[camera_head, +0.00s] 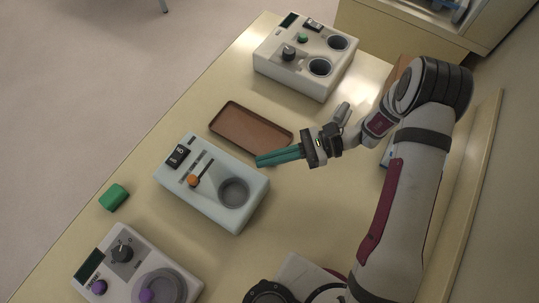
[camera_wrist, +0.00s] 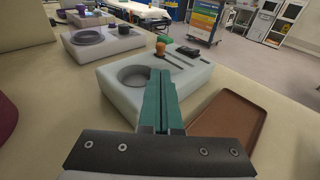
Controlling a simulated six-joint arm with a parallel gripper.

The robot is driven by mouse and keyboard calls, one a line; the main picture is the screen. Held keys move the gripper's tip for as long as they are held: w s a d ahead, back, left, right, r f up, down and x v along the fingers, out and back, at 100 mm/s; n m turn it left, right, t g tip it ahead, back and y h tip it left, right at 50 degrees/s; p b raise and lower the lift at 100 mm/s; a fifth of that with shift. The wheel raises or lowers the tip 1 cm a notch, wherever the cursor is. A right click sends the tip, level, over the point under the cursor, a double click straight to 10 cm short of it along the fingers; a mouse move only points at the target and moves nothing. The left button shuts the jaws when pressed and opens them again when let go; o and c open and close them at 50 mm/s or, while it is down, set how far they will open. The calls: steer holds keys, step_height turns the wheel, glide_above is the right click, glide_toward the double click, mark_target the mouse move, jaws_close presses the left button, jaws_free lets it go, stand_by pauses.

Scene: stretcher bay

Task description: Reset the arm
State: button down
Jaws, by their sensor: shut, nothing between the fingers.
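My gripper (camera_head: 259,161) has long green fingers that lie together, shut with nothing between them. In the head view it hangs above the table between the brown tray and the pale blue device (camera_head: 215,213). In the wrist view the gripper (camera_wrist: 159,75) points toward that device (camera_wrist: 112,77), overlapping the area beside its round well. The device has an orange-knobbed lever (camera_head: 193,180) and a black switch. My arm reaches in from the right side of the head view.
A brown tray (camera_head: 234,121) lies beside the blue device. A white device (camera_head: 287,75) with two wells stands at the far end. Another device (camera_head: 125,255) with purple knobs stands at the near end. A green block (camera_head: 114,197) lies near the table's left edge.

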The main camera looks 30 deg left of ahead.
stand_by(0.4)
steer(key=s+d+r+n+t+h, duration=0.1)
steer(key=s+d+r+t+h, duration=0.1)
steer(key=d, duration=0.5)
steer(key=s+d+r+n+t+h, duration=0.1)
steer(key=s+d+r+t+h, duration=0.2)
steer(key=d+r, duration=0.4)
steer(key=s+d+r+n+t+h, duration=0.1)
steer(key=s+d+r+t+h, duration=0.1)
steer(key=d+r+t+h, duration=0.2)
steer(key=d+t, duration=0.2)
steer(key=d, duration=0.2)
steer(key=shift+s+r+h, duration=0.2)
steer(key=shift+s+h, duration=0.05)
steer(key=shift+h, duration=0.05)
